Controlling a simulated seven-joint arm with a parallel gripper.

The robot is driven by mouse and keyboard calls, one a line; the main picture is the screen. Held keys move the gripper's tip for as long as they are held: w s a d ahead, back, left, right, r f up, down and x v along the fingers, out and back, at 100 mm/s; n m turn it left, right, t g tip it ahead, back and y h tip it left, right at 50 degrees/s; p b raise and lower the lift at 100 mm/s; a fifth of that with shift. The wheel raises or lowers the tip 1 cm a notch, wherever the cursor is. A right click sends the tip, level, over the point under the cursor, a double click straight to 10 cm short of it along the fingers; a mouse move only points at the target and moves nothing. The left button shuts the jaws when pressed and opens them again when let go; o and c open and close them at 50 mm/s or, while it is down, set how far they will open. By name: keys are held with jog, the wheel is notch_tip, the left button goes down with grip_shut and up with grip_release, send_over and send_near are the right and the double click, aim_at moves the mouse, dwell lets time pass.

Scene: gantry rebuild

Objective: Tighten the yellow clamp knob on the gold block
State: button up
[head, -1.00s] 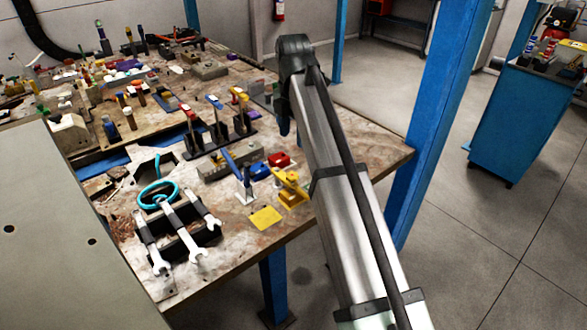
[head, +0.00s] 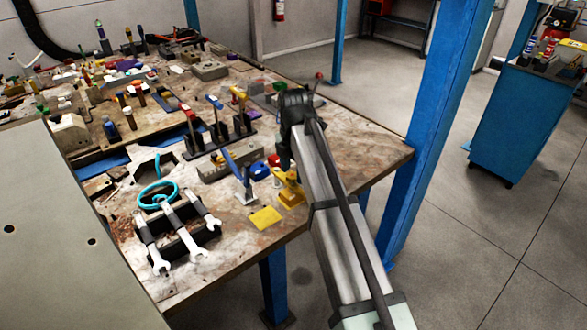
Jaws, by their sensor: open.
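The gold block (head: 291,196) sits near the front right edge of the workbench. Its upper part, where a yellow knob seems to be (head: 291,176), is small and close beside my arm, so its exact shape is hard to tell. My gripper (head: 284,160) hangs down from the dark wrist at the end of my arm, just above and slightly left of the gold block in the picture. It looks empty and open, but its fingertips are small and dark. I cannot tell whether it touches the block.
A blue part (head: 258,171) and a red part (head: 273,160) lie left of the block. A blue-handled clamp (head: 238,172) and a yellow plate (head: 265,218) are close by. A wrench rack (head: 185,235) stands front left. A blue post (head: 425,130) rises right of the bench.

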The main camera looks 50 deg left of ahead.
jog(key=shift+c, duration=0.4)
jog(key=c, duration=0.8)
jog(key=shift+m, duration=0.5)
